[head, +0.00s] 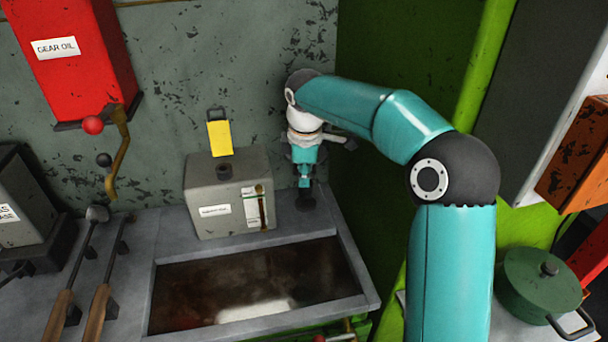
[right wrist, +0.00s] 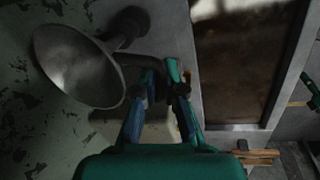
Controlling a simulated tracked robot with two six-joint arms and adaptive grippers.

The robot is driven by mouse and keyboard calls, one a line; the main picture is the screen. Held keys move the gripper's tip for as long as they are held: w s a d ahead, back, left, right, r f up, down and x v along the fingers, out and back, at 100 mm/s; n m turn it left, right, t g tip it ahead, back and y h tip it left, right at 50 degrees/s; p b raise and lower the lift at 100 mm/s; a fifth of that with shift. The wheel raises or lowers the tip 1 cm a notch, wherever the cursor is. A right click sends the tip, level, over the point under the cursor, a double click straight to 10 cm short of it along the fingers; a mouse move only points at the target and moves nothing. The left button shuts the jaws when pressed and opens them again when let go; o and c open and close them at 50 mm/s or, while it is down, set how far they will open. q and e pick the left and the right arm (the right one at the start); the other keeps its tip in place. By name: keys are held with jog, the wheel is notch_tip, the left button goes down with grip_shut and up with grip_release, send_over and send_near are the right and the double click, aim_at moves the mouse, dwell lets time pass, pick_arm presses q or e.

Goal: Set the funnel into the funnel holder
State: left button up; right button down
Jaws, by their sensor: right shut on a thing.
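The grey metal funnel (right wrist: 80,68) fills the upper left of the right wrist view, its wide mouth turned towards the camera. My right gripper (right wrist: 162,80) is shut beside it on a dark part that looks like the funnel's handle. In the head view my right gripper (head: 304,178) points down beside the grey box, near the wall, and I cannot make out the funnel behind it. A dark rounded piece (right wrist: 130,22) beyond the funnel may be the funnel holder, but I cannot tell for sure. Whether the spout sits in anything is hidden. My left gripper is out of view.
A grey box (head: 207,185) with a yellow tag (head: 219,138) stands left of the gripper. A sunken tray (head: 360,283) lies in front. A red gear oil tank (head: 75,85) hangs at upper left. A green pot (head: 540,285) stands at lower right.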

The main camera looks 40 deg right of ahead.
jog(key=shift+f+b, duration=1.05)
jog(key=shift+f, duration=0.6)
jog(key=c, duration=1.2)
grip_release()
jog(key=shift+r, duration=0.1)
notch_tip(320, 180, up, 12)
jog(key=s+a, duration=0.1)
jog(key=shift+s+a+f, duration=0.25)
jog(key=shift+s, duration=0.15)
jog(key=shift+f, duration=0.15)
jog(key=shift+w+d+f, duration=0.2)
jog(key=shift+w+f, duration=0.05)
jog(key=shift+f, duration=1.3)
jog(key=shift+w+d+f, duration=0.2)
jog(key=shift+w+f, duration=0.05)
jog(key=shift+f, duration=1.25)
jog(key=shift+w+d+f, duration=0.2)
jog(key=shift+w+f, duration=0.05)
jog(key=shift+f, duration=1.3)
